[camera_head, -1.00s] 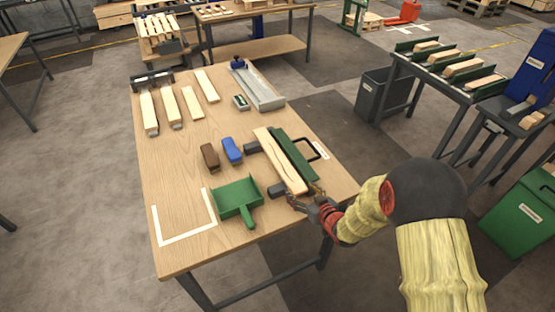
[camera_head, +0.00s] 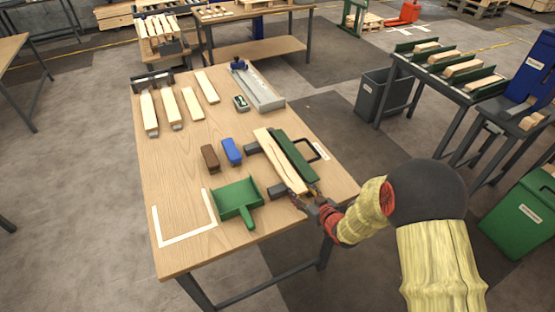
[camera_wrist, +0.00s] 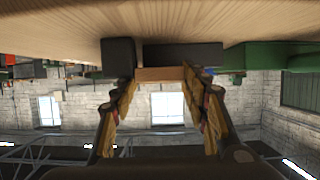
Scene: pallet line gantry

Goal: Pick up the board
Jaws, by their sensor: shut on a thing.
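A pale wooden board (camera_head: 279,158) lies near the table's right side, beside a green guide rail (camera_head: 294,155), with dark blocks at its left side. My gripper (camera_head: 311,196) is at the board's near end, its fingers shut on it. In the wrist view the end of the board (camera_wrist: 162,74) shows between the two fingertips of my gripper (camera_wrist: 160,80). The board appears still low at the table; whether it touches the surface cannot be told.
The worktable (camera_head: 185,245) also holds a green dustpan (camera_head: 238,197), a brown block (camera_head: 210,156), a blue block (camera_head: 232,151) and several other boards at the back left. A black handle (camera_head: 308,148) stands right of the rail. The white-taped corner area is clear.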

